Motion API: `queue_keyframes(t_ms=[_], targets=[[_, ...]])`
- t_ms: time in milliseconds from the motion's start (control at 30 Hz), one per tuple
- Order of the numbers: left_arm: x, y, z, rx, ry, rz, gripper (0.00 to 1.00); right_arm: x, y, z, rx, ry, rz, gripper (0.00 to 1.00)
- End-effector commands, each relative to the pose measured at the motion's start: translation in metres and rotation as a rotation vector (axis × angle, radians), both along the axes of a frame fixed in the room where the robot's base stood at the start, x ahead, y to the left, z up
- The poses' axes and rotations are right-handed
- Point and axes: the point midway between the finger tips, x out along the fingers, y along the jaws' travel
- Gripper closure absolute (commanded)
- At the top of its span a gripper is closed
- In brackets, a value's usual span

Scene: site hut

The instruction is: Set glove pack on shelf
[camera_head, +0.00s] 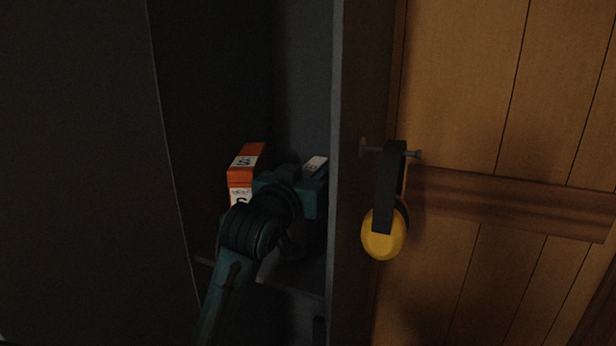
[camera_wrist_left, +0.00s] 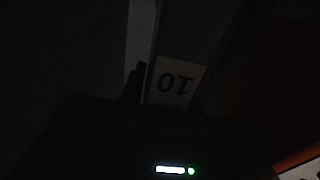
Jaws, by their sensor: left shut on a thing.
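My left gripper (camera_head: 308,182) reaches into the dark cabinet and is shut on a pack with a white label, which I take to be the glove pack (camera_head: 317,164). Only the pack's top end shows beyond the gripper in the head view. In the left wrist view the glove pack (camera_wrist_left: 175,82) shows a white label reading "10", upside down, beside a dark finger. The shelf (camera_head: 290,274) is a grey board below my gripper. The wrist and gripper hide the pack's lower part, so I cannot tell whether it touches the shelf. My right gripper is out of view.
An orange box (camera_head: 246,164) with white labels stands on the shelf, left of my gripper. The cabinet's side panel (camera_head: 343,250) is close on the right. Yellow ear defenders (camera_head: 385,235) hang from a peg outside it, before a wooden wall (camera_head: 460,90).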

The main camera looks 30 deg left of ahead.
Motion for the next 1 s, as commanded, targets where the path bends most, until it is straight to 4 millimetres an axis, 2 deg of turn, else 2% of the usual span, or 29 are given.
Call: queue_keyframes(t_ms=[333, 367, 600, 1000], targets=[[0.0001, 0.0000, -0.0036, 0.000, 0.000, 0.000, 1.00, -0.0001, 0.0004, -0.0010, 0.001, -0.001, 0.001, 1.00], [0.0002, 0.0000, -0.0034, 0.000, 0.000, 0.000, 0.67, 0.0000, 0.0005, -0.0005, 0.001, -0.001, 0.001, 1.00], [0.0002, -0.0001, -0.0029, 0.000, 0.000, 0.000, 0.47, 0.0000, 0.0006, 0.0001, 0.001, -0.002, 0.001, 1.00], [0.0010, 0.0001, 0.0014, 0.000, 0.000, 0.000, 0.47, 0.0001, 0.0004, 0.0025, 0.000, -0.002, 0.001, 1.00]])
